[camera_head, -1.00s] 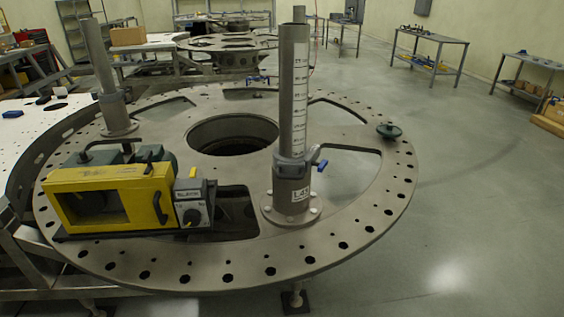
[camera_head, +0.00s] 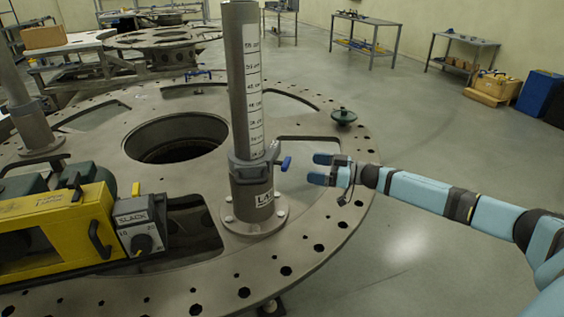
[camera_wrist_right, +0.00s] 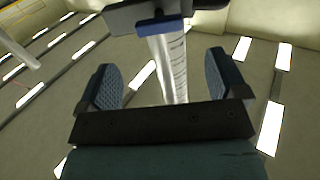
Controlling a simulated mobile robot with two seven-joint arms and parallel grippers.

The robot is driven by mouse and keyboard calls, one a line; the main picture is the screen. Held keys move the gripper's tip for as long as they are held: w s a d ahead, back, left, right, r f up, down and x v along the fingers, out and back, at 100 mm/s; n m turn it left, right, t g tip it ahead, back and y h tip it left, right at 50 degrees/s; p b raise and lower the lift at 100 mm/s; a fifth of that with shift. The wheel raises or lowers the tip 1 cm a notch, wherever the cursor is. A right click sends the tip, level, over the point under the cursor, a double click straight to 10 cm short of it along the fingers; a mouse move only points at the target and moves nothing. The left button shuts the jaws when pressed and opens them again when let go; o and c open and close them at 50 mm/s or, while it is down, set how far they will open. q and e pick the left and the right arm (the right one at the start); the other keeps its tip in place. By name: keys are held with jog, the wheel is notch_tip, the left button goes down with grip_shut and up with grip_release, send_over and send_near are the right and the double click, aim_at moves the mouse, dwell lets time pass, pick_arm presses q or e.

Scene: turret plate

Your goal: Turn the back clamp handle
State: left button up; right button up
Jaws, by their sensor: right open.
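The near grey post (camera_head: 243,90) stands upright on the round turret plate (camera_head: 300,246). A dark clamp (camera_head: 250,168) wraps its lower part, with a blue handle (camera_head: 286,163) sticking out to the right. Another blue handle (camera_head: 198,73) shows at the plate's far edge. My right gripper (camera_head: 320,169) is open and empty, just right of the near post's blue handle and apart from it. In the right wrist view the open fingers (camera_wrist_right: 166,82) flank the post, and the blue handle (camera_wrist_right: 160,27) shows at the top under the clamp. My left gripper is out of view.
A yellow machine (camera_head: 60,230) with a slack dial box sits on the plate at the left. A second post (camera_head: 22,105) stands at far left. A green knob-like part (camera_head: 343,116) lies near the plate's right rim.

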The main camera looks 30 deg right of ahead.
aim_at(289, 163)
jog(key=p+x, duration=0.1)
jog(key=x, duration=0.7)
jog(key=shift+w+a, duration=0.1)
jog(key=shift+w, duration=0.05)
jog(key=shift+w+a, duration=0.4)
jog(key=shift+w, duration=0.1)
jog(key=c, duration=0.9)
jog(key=shift+c, duration=0.2)
